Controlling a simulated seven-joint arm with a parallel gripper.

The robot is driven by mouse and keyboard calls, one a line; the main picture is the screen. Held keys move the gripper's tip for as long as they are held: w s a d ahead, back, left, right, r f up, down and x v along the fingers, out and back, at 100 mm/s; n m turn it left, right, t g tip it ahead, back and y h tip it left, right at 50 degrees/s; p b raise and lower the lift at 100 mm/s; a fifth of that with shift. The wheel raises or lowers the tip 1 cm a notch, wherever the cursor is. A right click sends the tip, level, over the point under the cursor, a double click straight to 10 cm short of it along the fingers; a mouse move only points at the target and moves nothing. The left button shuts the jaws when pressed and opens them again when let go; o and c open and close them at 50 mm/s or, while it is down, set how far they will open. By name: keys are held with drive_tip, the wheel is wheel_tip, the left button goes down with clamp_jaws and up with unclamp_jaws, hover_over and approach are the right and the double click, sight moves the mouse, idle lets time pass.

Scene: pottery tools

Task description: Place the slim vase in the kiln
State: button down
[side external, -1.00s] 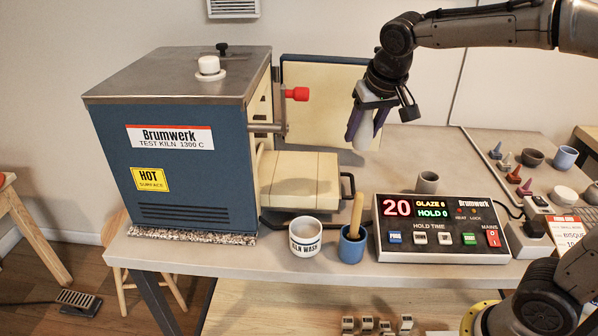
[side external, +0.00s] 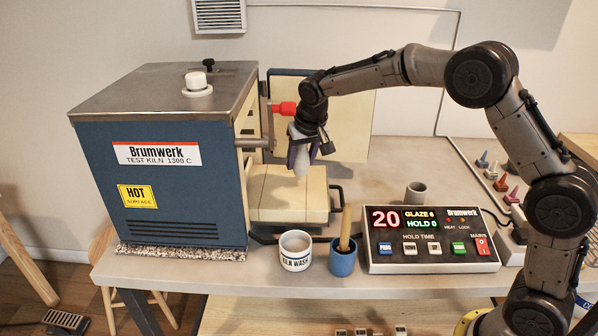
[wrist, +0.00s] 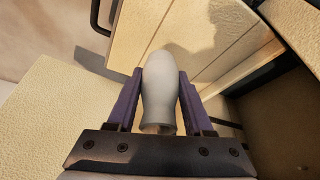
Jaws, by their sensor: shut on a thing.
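The slim vase (side external: 301,161) is pale grey-white and held upright or nearly so in my gripper (side external: 302,155). In the wrist view the vase (wrist: 160,88) sits between the two purple fingers of my gripper (wrist: 158,100), which touch its sides. The blue kiln (side external: 165,170) stands at the left with its opening on its right side. The kiln's inside is mostly hidden in the side view.
The cream-lined kiln door (side external: 350,125) stands open behind my gripper. A red knob (side external: 284,108) is close to my wrist. A kiln wash cup (side external: 295,250), a blue pot with a stick (side external: 343,257), a small grey cup (side external: 416,193) and the controller (side external: 430,238) stand in front and right.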

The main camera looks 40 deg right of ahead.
sight(299, 173)
drive_tip(key=shift+w+f, duration=0.2)
drive_tip(key=shift+f, duration=0.1)
drive_tip(key=shift+w+f, duration=0.2)
drive_tip(key=shift+f, duration=1.45)
drive_tip(key=shift+f, duration=0.2)
drive_tip(key=shift+c, duration=1.5)
unclamp_jaws()
drive_tip(key=shift+r, duration=0.1)
drive_tip(key=v, duration=1.2)
drive_tip(key=shift+r, duration=0.15)
